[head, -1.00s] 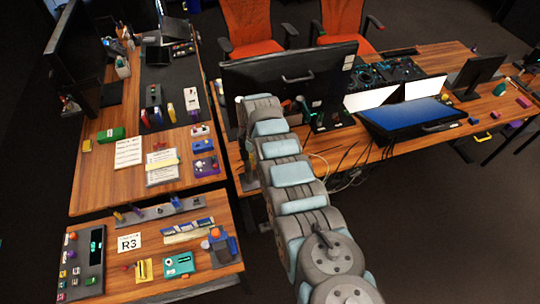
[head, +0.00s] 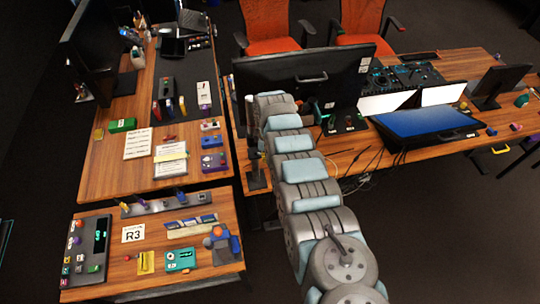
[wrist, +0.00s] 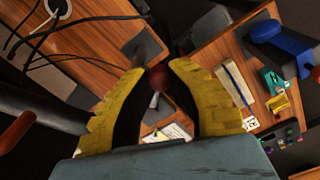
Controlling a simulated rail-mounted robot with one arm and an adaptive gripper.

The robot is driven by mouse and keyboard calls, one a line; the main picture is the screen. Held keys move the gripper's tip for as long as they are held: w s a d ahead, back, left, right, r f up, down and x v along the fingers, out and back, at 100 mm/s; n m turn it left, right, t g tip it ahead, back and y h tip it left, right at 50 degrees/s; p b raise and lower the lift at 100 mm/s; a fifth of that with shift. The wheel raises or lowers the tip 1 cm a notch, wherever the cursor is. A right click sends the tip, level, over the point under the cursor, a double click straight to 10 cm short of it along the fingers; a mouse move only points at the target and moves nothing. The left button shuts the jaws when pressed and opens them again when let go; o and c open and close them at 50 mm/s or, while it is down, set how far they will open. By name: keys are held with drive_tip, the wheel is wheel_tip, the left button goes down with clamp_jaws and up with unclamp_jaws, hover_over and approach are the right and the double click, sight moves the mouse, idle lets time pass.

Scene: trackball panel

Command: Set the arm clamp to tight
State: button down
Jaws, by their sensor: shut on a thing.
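In the wrist view, my gripper (wrist: 158,72) has its two yellow fingers closed in around a dark reddish-brown round knob (wrist: 158,77), which shows between the fingertips. A dark grey plate and post (wrist: 143,44) lie just beyond the knob, at the wooden desk's edge; they look like part of the arm clamp. In the head view, a dark upright stand (head: 256,172) at the left end of the long desk may be the clamp. My fingers and the knob are hidden there. No tight or loose marking is readable.
A monitor (head: 300,88) stands close beside my arm on the long desk (head: 345,165). A dark bar (wrist: 40,108) lies left of my fingers. A lower bench with a blue vise-like device (head: 221,243) is at left.

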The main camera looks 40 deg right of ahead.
drive_tip(key=c, duration=0.9)
unclamp_jaws()
drive_tip(key=shift+d, duration=0.1)
drive_tip(key=shift+c, duration=0.2)
wheel_tip(320, 180, up, 12)
drive_tip(key=shift+s, duration=0.1)
